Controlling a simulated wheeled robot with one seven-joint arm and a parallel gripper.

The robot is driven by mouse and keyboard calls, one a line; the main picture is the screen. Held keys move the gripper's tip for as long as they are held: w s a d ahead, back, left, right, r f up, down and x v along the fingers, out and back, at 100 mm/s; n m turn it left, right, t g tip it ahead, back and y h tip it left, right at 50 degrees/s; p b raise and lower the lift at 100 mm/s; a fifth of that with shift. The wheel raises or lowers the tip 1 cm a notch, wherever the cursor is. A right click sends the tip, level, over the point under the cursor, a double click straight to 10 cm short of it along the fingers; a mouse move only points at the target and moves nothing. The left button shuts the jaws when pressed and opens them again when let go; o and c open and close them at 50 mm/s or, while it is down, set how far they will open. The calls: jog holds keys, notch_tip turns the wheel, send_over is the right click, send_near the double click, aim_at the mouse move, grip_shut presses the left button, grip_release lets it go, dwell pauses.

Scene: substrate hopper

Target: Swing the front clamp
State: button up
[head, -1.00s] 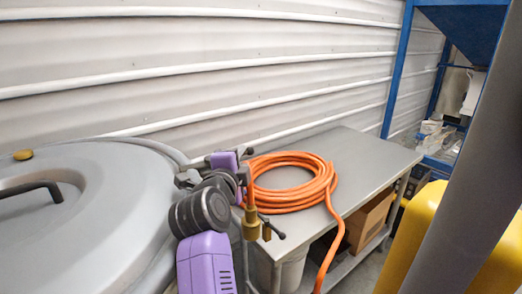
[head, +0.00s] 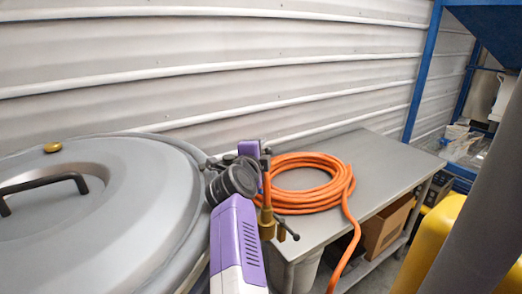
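A large grey round vessel lid (head: 130,185) fills the left of the head view, with a black bar handle (head: 45,188) and a brass knob (head: 53,147) on top. My purple and white arm rises at the lid's right edge and ends in dark joints. My gripper is mostly hidden behind these joints; a small dark part (head: 213,163) shows at the lid's rim, and I cannot tell whether it is gripper or clamp. No front clamp can be clearly made out. Whether the gripper touches anything is hidden.
A grey metal table (head: 365,155) stands right of the lid, bearing a coiled orange hose (head: 315,202). A brass valve (head: 266,222) with a dark lever is close to my arm. A cardboard box (head: 385,232) is on the lower shelf. A yellow object (head: 430,245) stands at right.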

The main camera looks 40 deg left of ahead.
jog(key=shift+w, duration=0.1)
grip_shut()
dwell(1.5)
